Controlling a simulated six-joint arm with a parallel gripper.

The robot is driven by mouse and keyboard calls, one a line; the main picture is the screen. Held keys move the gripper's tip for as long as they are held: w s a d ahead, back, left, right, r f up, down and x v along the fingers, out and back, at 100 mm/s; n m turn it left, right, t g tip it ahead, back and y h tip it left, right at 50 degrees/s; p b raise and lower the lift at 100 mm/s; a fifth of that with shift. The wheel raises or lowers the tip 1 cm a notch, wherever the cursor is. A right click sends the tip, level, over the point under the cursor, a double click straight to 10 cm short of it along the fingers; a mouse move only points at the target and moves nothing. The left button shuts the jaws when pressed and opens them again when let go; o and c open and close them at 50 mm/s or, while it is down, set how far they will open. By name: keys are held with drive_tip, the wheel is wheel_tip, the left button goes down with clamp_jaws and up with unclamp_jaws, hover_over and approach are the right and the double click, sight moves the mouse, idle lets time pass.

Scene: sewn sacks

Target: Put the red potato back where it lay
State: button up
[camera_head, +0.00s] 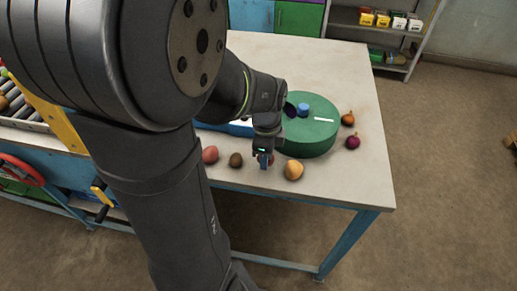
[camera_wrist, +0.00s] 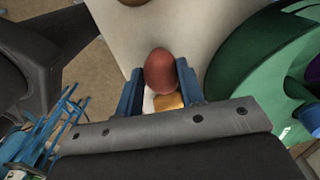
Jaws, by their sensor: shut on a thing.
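A red-brown potato (camera_wrist: 161,72) sits between the two blue fingers of my gripper (camera_wrist: 160,88) in the wrist view. My gripper is shut on it. In the head view my gripper (camera_head: 264,160) is low over the table's front part, and the held potato (camera_head: 271,159) is mostly hidden by the fingers. I cannot tell whether it touches the table. Another reddish potato (camera_head: 210,155) lies on the table to the left, with a small dark brown one (camera_head: 236,160) beside it. A yellow-orange round vegetable (camera_head: 294,171) lies just right of my gripper.
A green round drum (camera_head: 312,137) stands behind my gripper, with a blue piece (camera_head: 303,110) and a dark purple thing (camera_head: 290,109) on top. An orange onion (camera_head: 348,118) and a purple one (camera_head: 353,141) lie to its right. The table's front right (camera_head: 355,185) is clear.

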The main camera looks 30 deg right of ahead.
drive_tip(key=shift+f, duration=1.05)
drive_tip(key=shift+f, duration=0.1)
drive_tip(key=o, duration=1)
drive_tip(key=shift+o, duration=0.2)
wheel_tip(320, 180, up, 12)
